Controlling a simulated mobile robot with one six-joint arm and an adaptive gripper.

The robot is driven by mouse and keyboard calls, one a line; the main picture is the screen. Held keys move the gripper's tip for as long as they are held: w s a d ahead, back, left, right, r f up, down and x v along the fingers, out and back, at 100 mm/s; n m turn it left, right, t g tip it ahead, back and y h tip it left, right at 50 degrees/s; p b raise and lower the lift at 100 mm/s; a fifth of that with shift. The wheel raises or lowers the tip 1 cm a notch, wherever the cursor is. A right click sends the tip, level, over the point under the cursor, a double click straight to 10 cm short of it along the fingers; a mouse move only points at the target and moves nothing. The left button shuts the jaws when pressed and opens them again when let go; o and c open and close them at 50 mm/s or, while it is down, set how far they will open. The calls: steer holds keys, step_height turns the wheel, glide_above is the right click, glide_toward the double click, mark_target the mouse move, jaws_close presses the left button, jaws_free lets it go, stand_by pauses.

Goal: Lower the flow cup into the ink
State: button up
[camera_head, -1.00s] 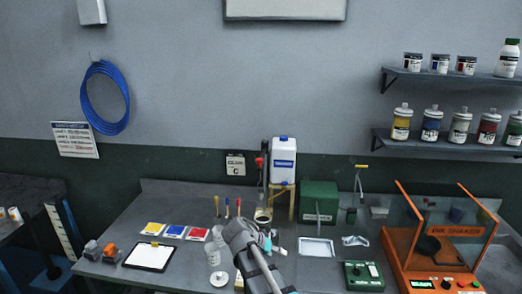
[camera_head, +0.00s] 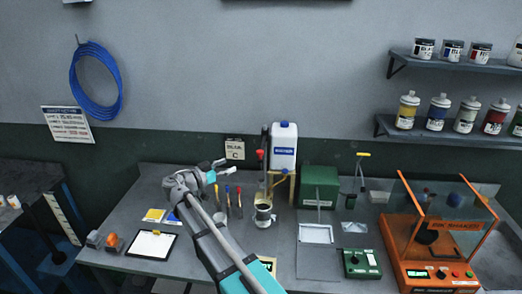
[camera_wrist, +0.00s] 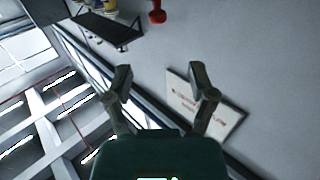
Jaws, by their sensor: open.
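A tall, thin tool with a yellow handle (camera_head: 363,155) stands at the back right of the bench; it looks like the flow cup, with a small dark cup (camera_head: 350,201) at its foot. An open can (camera_head: 263,215) with dark contents, perhaps the ink, stands at the middle of the bench, in front of a white jug. My gripper (camera_head: 224,168) is raised above the bench, left of the can and well apart from the yellow-handled tool. In the wrist view my gripper (camera_wrist: 162,92) is open, with nothing between its fingers. My arm hides part of the bench below.
The white jug (camera_head: 284,146) and a green box (camera_head: 318,185) stand at the back. An orange shaker (camera_head: 430,245) with clear panels fills the right end. A clipboard (camera_head: 152,245) lies at the left. Several upright coloured-handled tools (camera_head: 228,200) stand beneath my gripper.

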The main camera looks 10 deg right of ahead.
mark_target(260, 150)
steer(key=shift+w+d, duration=0.15)
steer(key=shift+d, duration=0.2)
steer(key=x, duration=1.3)
steer(key=shift+d, duration=0.25)
steer(key=shift+w, duration=0.1)
jaws_close()
